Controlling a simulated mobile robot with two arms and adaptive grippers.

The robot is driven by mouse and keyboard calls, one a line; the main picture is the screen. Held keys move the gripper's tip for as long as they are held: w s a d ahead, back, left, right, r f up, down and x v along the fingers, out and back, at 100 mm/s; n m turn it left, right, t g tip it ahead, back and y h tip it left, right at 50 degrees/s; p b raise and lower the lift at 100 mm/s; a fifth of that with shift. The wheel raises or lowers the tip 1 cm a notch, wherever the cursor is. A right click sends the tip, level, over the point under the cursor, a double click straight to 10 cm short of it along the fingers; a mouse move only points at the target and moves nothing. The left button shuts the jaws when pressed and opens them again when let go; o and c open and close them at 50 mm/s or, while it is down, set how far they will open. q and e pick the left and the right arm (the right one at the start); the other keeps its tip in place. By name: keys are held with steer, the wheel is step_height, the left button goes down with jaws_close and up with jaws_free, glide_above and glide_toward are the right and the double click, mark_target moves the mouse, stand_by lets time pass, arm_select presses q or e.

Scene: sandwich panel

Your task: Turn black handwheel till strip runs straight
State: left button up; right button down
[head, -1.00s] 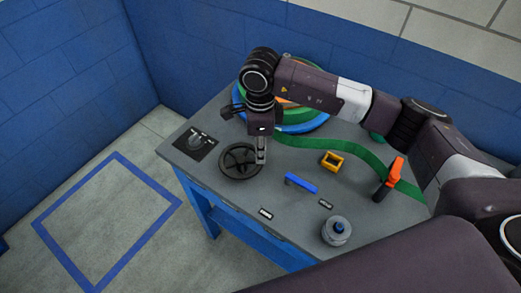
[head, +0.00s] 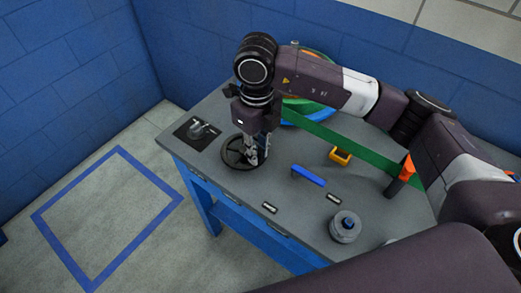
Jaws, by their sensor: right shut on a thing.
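The black handwheel (head: 229,152) lies flat on the grey bench top near its left end, partly hidden by my gripper. My right gripper (head: 257,157) points down over the wheel's right side, shut on it; the exact grip point is hard to make out. The green strip (head: 340,135) runs from the coil (head: 315,103) at the back, past the yellow block, to the orange-topped post (head: 405,169) on the right. It looks straight and taut between them. My left gripper is out of view.
A dark plate with a grey knob (head: 198,130) is left of the wheel. Blue walls stand behind.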

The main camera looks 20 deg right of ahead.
steer(key=shift+s+a, duration=0.2)
steer(key=shift+a, duration=0.1)
steer(key=c, duration=1.8)
jaws_free()
steer(key=shift+m, duration=0.3)
steer(key=shift+r, duration=0.1)
steer(key=shift+w+r, duration=0.1)
steer(key=shift+r, duration=0.2)
step_height(320, 180, up, 11)
steer(key=shift+r, duration=0.15)
